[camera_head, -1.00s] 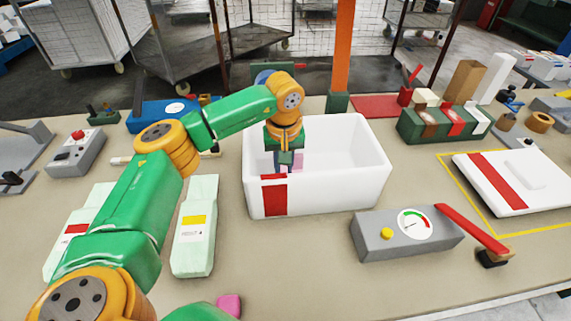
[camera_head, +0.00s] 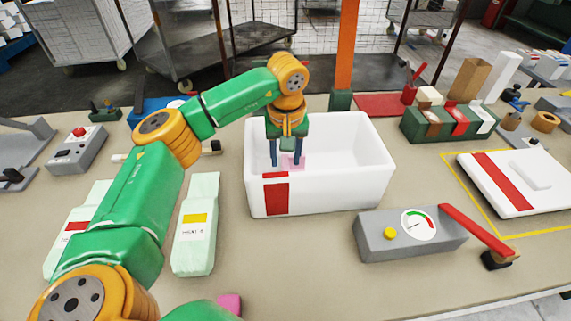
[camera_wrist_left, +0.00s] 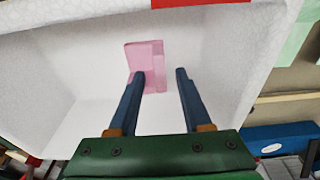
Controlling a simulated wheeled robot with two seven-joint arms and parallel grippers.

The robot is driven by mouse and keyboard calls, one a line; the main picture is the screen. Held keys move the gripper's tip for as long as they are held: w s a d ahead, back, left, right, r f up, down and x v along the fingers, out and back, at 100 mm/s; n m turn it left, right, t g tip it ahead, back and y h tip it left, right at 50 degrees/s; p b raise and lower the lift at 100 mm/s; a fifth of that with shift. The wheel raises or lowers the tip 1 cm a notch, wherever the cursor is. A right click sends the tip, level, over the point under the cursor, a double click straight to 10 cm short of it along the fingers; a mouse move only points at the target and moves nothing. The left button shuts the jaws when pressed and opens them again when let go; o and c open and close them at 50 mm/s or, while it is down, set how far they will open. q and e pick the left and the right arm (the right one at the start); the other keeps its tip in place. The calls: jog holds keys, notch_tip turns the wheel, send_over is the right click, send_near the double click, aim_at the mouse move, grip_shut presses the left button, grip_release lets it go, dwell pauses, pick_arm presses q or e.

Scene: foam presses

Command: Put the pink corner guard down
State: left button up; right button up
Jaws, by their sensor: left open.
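The pink corner guard (camera_head: 292,162) is inside the white bin (camera_head: 345,185), which has a red patch on its front. In the left wrist view the guard (camera_wrist_left: 146,58), an L-shaped pink piece, shows beyond the fingertips against the bin's white inside. My left gripper (camera_head: 285,163) reaches down into the bin from above. Its two blue fingers are spread apart with nothing between them, as the left wrist view (camera_wrist_left: 160,74) shows. One finger overlaps the guard's edge in that view; I cannot tell whether they touch. My right gripper is not in view.
Pale green packs (camera_head: 196,225) lie left of the bin. A grey gauge box (camera_head: 385,238) with a red lever (camera_head: 470,228) stands front right. A white panel with a red stripe (camera_head: 500,180) lies at right. Another pink piece (camera_head: 230,304) shows at the bottom edge.

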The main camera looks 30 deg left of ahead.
pick_arm(q)
notch_tip(320, 180, up, 9)
jog(key=shift+s+d, duration=0.4)
jog(key=shift+s, duration=0.05)
